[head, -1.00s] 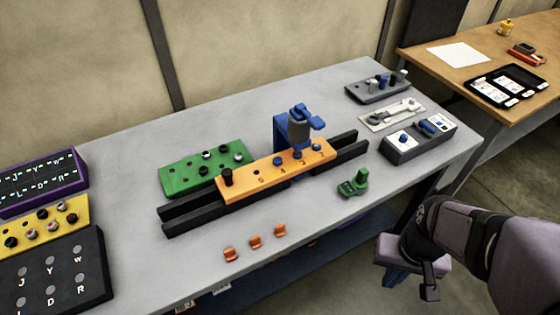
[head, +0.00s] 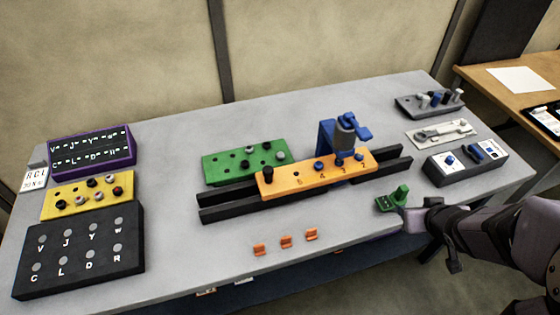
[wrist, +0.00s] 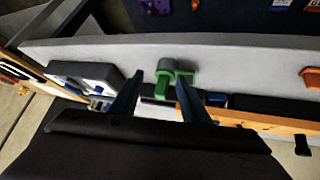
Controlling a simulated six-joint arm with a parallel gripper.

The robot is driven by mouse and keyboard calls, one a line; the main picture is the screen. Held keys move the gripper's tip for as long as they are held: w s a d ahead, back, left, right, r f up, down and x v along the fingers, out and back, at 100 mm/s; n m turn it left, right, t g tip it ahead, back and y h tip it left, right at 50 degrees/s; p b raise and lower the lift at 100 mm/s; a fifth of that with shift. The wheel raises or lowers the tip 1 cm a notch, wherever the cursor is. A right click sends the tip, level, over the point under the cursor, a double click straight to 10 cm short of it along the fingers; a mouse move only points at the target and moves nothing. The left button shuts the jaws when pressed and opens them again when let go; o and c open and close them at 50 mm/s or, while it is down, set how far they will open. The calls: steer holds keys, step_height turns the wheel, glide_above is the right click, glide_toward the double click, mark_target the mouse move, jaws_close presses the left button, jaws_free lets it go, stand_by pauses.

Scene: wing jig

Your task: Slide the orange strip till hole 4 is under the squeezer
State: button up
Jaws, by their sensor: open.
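The orange strip (head: 290,181) lies in a black rail (head: 225,208); it also shows in the wrist view (wrist: 265,122). A black knob (head: 267,173) stands at its left end, and blue pegs (head: 319,165) stand along it. The blue squeezer (head: 345,131) stands over the strip's right part. The small printed numbers are too blurred to tell which hole is under it. My gripper (wrist: 158,98) is open and empty, near the table's front edge, right of and below the strip in the head view. A green clamp-like piece (wrist: 164,82) shows between the fingers, apparently beyond them.
The green piece (head: 391,201) stands in front of the rail, close to my gripper. A grey box (head: 466,162) stands to the right. Orange clips (head: 286,242) lie in front of the rail. A green block (head: 222,168) stands behind it.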

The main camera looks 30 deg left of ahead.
steer(key=s+a+n+g+y+b, duration=0.15)
steer(key=a+n+y+b, duration=0.45)
steer(key=a, duration=1.4)
steer(key=n+g+y+b, duration=0.3)
steer(key=n+g+y, duration=0.3)
steer(key=y, duration=0.4)
glide_toward(257, 175)
steer(key=r, duration=0.1)
steer(key=a+r, duration=0.2)
steer(key=r, duration=0.1)
steer(key=shift+w+a, duration=0.1)
steer(key=shift+w, duration=0.05)
steer(key=shift+s+a+r, duration=0.2)
steer(key=shift+a+r, duration=0.05)
steer(key=shift+a, duration=0.05)
steer(key=shift+a+p, duration=0.75)
steer(key=shift+a, duration=2.9)
steer(key=shift+w, duration=0.1)
jaws_close()
